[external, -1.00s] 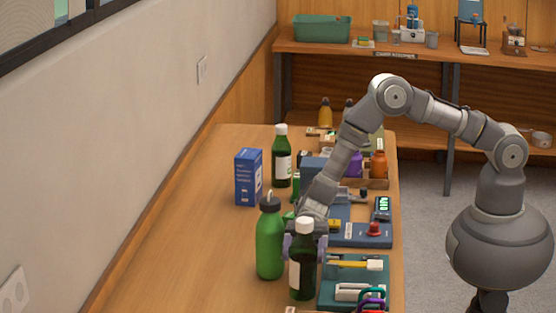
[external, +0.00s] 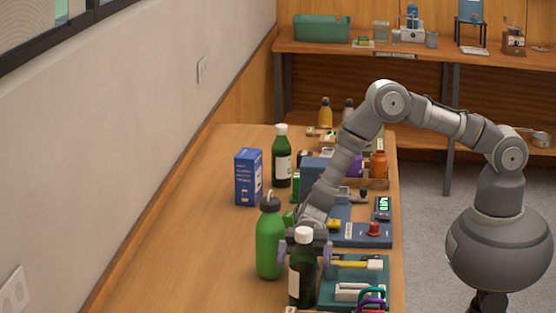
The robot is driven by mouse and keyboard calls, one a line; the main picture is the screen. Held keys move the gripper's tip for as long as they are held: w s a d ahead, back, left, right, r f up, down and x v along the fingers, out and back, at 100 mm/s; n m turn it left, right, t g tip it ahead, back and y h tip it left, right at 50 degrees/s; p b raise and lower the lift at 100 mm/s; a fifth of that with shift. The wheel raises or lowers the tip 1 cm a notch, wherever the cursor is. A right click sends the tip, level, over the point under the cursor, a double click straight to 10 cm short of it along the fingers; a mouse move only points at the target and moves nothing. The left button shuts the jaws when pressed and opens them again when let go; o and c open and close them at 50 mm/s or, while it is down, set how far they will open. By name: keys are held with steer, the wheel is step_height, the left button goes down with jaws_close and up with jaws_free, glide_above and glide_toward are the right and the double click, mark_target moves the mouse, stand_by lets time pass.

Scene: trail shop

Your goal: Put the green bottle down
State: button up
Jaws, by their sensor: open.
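A dark green bottle (external: 301,275) with a white cap and a pale label stands upright at the near part of the wooden table. My gripper (external: 304,252) is open around its upper part, with one finger on each side. Small gaps seem to show beside the bottle, though contact is hard to judge. A brighter green bottle (external: 269,245) with a dark cap stands just left of my gripper. Another dark green bottle (external: 282,160) with a white cap stands farther back. The bottle's base is low in the view, apparently on the table.
A blue box (external: 248,177) stands on the left. A teal tray (external: 329,289) with a yellow-headed tool is close on the right. A blue device with a red knob (external: 373,230) lies behind it. The table's left side (external: 180,235) is clear.

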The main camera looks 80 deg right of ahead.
mark_target(305, 227)
steer(key=d, duration=0.3)
steer(key=shift+r+p, duration=0.3)
steer(key=shift+p, duration=0.1)
step_height(305, 227, up, 6)
steer(key=shift+a+r+p, duration=0.1)
steer(key=shift+r+p, duration=0.1)
steer(key=shift+p, duration=0.75)
